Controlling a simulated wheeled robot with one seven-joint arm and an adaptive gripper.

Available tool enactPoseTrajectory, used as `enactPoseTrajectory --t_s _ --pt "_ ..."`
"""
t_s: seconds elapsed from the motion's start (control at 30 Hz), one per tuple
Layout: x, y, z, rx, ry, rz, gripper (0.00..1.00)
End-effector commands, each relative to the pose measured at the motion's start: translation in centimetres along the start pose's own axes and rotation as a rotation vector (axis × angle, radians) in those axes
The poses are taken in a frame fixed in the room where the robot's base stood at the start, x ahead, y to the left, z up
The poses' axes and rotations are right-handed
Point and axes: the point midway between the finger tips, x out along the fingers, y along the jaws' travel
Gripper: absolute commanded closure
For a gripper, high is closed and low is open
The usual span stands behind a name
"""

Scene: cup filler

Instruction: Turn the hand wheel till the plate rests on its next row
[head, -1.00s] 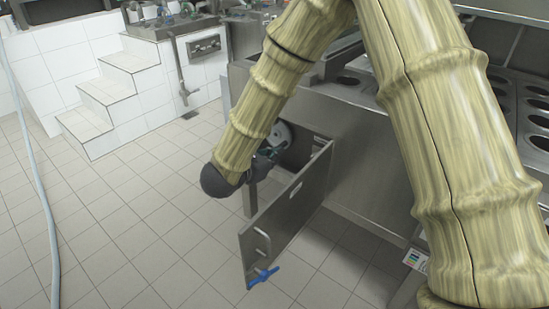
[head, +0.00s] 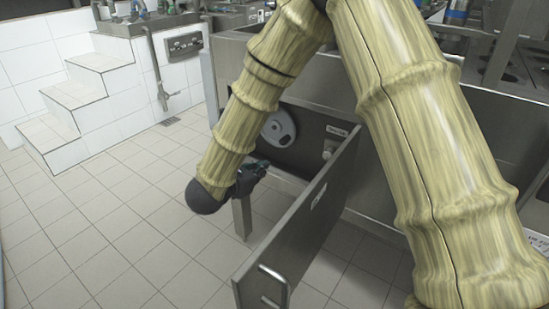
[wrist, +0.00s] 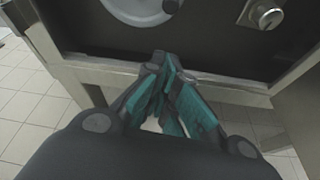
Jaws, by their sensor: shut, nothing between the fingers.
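The hand wheel (head: 279,128) is a light grey disc on the dark panel inside the open cabinet. Its lower part shows at the top of the wrist view (wrist: 145,8). My gripper (head: 264,167) is below the wheel and apart from it, in front of the cabinet opening. In the wrist view my gripper (wrist: 164,62) has its teal-padded fingers together at the tips, with nothing between them. I cannot make out the plate or its rows; my arm covers much of the machine's top.
An open steel door (head: 300,225) with a bar handle (head: 275,285) stands out to the right of my gripper. A round lock-like fitting (wrist: 266,16) sits right of the wheel. White tiled steps (head: 75,100) are at left. The tiled floor between is clear.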

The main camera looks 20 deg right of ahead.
Motion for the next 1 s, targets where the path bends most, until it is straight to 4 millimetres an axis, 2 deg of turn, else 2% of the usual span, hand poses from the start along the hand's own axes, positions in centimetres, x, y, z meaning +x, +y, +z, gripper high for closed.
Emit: enactPoseTrajectory --t_s 0.03,0.27,0.83,1.0 --pt "0.2 -0.1 -0.6 0.0 0.0 0.0 1.0" --pt "1.2 0.0 -0.8 0.001 -0.001 0.001 1.0" --pt "10.3 -0.2 -0.8 0.001 -0.001 -0.001 1.0" --pt "9.7 -0.1 1.0 0.002 -0.002 0.002 1.0"
